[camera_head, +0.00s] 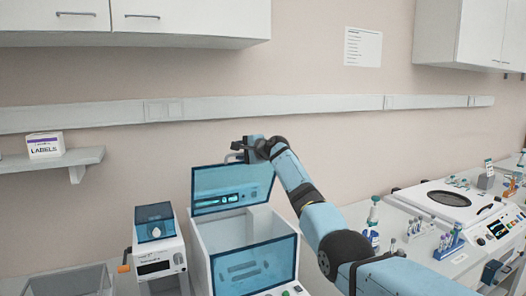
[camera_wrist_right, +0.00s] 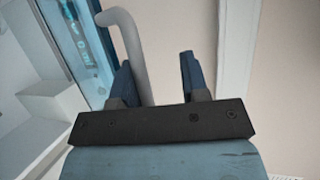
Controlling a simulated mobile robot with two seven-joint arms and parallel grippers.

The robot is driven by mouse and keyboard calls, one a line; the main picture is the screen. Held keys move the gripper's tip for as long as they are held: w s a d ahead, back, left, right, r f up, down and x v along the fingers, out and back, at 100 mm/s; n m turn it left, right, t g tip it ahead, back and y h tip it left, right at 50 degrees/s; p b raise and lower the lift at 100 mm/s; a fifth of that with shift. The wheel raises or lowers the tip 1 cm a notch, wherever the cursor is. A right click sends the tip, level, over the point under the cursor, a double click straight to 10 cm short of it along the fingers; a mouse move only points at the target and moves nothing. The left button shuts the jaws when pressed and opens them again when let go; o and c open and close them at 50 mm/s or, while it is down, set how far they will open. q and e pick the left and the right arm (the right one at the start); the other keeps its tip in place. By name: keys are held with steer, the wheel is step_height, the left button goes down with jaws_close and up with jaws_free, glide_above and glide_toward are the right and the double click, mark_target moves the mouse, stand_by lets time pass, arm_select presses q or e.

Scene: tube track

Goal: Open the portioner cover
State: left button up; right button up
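The portioner (camera_head: 204,238) is a white box with a blue-tinted front window (camera_head: 254,266). Its blue see-through cover (camera_head: 232,190) stands raised and tilted up above the box, leaving the top open. My right gripper (camera_head: 243,150) is at the cover's upper edge. In the right wrist view, the gripper (camera_wrist_right: 158,75) has its fingers apart. A grey bar handle (camera_wrist_right: 132,45) passes between them, close beside the left finger, with a clear gap to the right finger. The cover panel (camera_wrist_right: 72,45) shows at the left there. My left gripper is not in view.
A small white device with a blue lid (camera_head: 155,222) and an orange knob stands left of the portioner. A grey bin (camera_head: 68,284) is at lower left. A centrifuge-like machine (camera_head: 450,200) and tube racks stand at right. A wall shelf (camera_head: 50,160) holds a labels box.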

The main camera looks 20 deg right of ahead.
steer(key=b+v, duration=0.2)
steer(key=v, duration=1)
steer(key=shift+r+b, duration=0.3)
steer(key=shift+b, duration=0.05)
steer(key=shift+w, duration=0.1)
